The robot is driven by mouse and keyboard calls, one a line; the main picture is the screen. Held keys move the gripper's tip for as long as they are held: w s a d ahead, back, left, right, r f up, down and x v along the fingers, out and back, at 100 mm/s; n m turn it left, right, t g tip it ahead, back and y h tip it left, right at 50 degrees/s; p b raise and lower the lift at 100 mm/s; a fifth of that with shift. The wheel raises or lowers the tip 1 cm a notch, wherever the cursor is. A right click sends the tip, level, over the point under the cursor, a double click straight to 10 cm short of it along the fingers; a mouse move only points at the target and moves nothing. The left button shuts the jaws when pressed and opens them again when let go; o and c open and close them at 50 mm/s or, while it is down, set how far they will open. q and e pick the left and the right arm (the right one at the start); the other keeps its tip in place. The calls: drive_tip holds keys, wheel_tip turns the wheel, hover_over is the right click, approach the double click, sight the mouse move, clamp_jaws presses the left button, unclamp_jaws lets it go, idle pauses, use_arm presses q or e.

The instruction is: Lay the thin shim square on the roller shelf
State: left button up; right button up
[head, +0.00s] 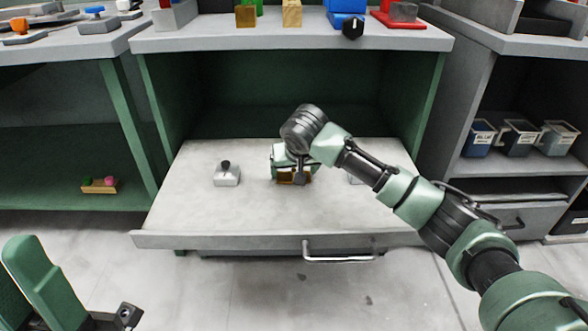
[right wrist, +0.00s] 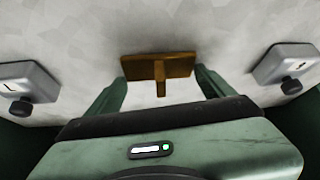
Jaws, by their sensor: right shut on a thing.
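My right gripper (head: 292,176) is over the middle of the pulled-out grey shelf (head: 200,215), which I take for the roller shelf. It is shut on a brown flat piece with an upright tab (right wrist: 158,68), which I take for the thin shim. The shim also shows in the head view (head: 286,178), partly hidden by the gripper. In the right wrist view it lies crosswise between the fingers, close over the shelf surface; I cannot tell whether it touches.
A grey block with a black knob (head: 227,175) stands left on the shelf. Another block (right wrist: 285,65) stands right, mostly hidden by my arm in the head view. The shelf has a metal front handle (head: 340,257). The shelf's front is clear.

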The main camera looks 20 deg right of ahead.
drive_tip(key=o, duration=1.3)
drive_tip(key=shift+o, duration=0.2)
